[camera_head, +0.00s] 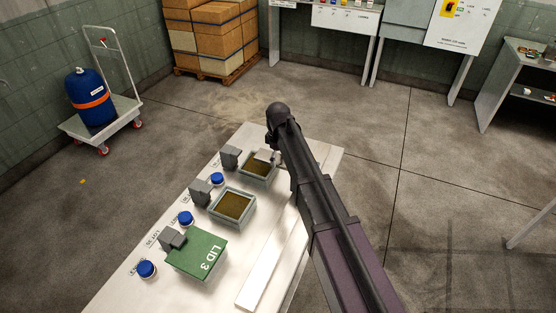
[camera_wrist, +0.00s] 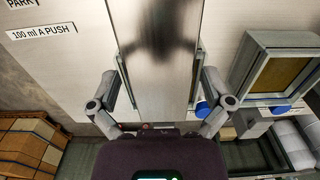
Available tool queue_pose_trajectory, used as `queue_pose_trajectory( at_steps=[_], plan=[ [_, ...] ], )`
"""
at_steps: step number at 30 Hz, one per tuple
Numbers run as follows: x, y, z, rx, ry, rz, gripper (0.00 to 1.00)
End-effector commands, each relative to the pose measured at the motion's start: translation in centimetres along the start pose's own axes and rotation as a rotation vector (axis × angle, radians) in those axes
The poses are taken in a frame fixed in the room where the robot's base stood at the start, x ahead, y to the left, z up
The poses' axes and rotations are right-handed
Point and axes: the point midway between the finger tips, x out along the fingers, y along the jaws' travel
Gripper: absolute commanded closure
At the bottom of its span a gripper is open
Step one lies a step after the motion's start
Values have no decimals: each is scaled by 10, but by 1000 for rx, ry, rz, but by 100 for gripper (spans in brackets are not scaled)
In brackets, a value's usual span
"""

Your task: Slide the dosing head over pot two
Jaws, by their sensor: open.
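In the head view, a row of square grey pots stands on the white table (camera_head: 135,285). The nearest is covered by a green lid marked LID 3 (camera_head: 198,253). An uncovered pot (camera_wrist: 250,70) shows at right.
Blue-capped containers (camera_head: 186,218) and grey blocks (camera_head: 200,192) stand beside the pots. A long pale strip (camera_head: 268,272) lies along the table's right side. A label (camera_wrist: 42,32) reads "100 ml A PUSH". A trolley with a blue drum (camera_head: 88,90) and stacked boxes (camera_head: 210,35) stand beyond.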

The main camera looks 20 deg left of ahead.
Motion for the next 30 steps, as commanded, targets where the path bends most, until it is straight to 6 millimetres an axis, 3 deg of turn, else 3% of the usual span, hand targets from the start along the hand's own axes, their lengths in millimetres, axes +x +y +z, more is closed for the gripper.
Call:
queue_pose_trajectory(
  at_steps=[9, 15, 17, 30],
  plan=[
    [0, 0, 0, 0, 0, 0, 3],
    [0, 0, 0, 0, 0, 0, 62],
    [0, 0, 0, 0, 0, 0, 76],
    [0, -9, 13, 17, -2, -1, 75]
  ],
)
